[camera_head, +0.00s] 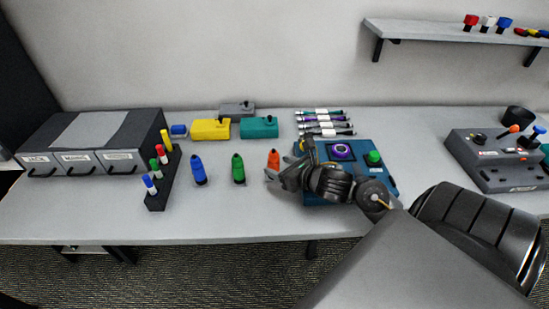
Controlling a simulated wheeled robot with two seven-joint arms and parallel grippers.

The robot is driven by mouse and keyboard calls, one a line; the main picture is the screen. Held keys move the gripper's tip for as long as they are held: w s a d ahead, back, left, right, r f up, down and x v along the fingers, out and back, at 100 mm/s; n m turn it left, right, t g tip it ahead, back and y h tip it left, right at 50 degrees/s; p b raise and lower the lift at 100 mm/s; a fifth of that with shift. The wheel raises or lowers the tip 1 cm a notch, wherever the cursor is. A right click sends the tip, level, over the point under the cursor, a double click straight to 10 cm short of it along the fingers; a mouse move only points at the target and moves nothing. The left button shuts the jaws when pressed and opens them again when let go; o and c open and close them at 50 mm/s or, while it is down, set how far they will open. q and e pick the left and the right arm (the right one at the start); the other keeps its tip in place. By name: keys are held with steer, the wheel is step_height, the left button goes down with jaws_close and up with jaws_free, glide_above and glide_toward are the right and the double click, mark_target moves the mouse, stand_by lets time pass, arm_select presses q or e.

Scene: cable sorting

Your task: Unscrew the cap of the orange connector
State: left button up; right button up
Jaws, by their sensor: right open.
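The orange connector (273,158) stands upright on the table, a little right of the green connector (238,168) and the blue connector (198,170). Its lower part is partly hidden by my right gripper. My right gripper (279,177) is open at the connector's lower right, close in front of it. I cannot tell whether a finger touches it. The boundary between the cap and the body of the orange connector is too small to make out. My left gripper is not in view.
A blue device box (384,178) with a green knob lies under and behind my right forearm. Several cables (322,122) lie behind it. A dark rack (162,186) of markers, a drawer unit (91,142) and yellow (210,129) and teal (259,128) boxes stand left and behind. The front table strip is clear.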

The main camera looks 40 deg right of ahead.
mark_target(270, 160)
steer(key=shift+w, duration=0.1)
steer(key=shift+w, duration=0.15)
steer(key=x, duration=0.1)
steer(key=p+x, duration=0.1)
steer(key=x, duration=0.1)
steer(key=shift+w+d+r+p, duration=0.15)
steer(key=shift+w+p, duration=0.15)
steer(key=shift+w, duration=0.15)
steer(key=shift+w+f, duration=0.35)
steer(key=shift+w, duration=0.15)
steer(key=shift+c, duration=0.5)
steer(key=c, duration=1)
steer(key=shift+r, duration=0.15)
steer(key=shift+c, duration=0.2)
